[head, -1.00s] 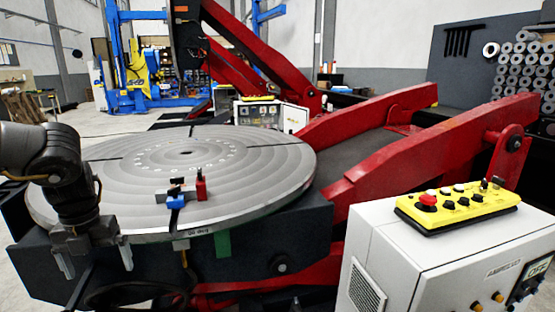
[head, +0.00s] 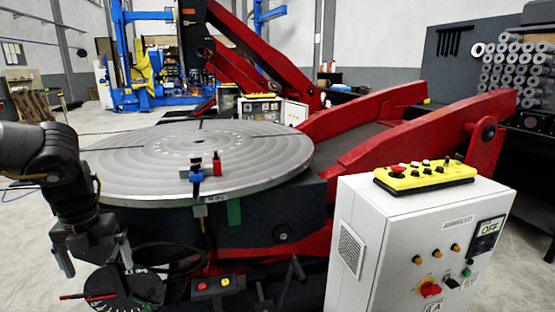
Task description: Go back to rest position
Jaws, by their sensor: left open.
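My left gripper (head: 97,258) hangs at the lower left in the head view, fingers pointing down. It is open, with nothing between its fingers. It is in front of the near left edge of the round grey turntable (head: 130,185) of the positioner. A small clamp-like piece with blue and red parts (head: 196,175) sits near the front rim of the turntable. My right gripper does not show.
A white control cabinet (head: 390,230) stands at the right with a yellow button pendant (head: 424,177) on top. Red positioner arms (head: 400,145) rise behind it. A black dial (head: 112,290) and a button box (head: 213,286) are low in front.

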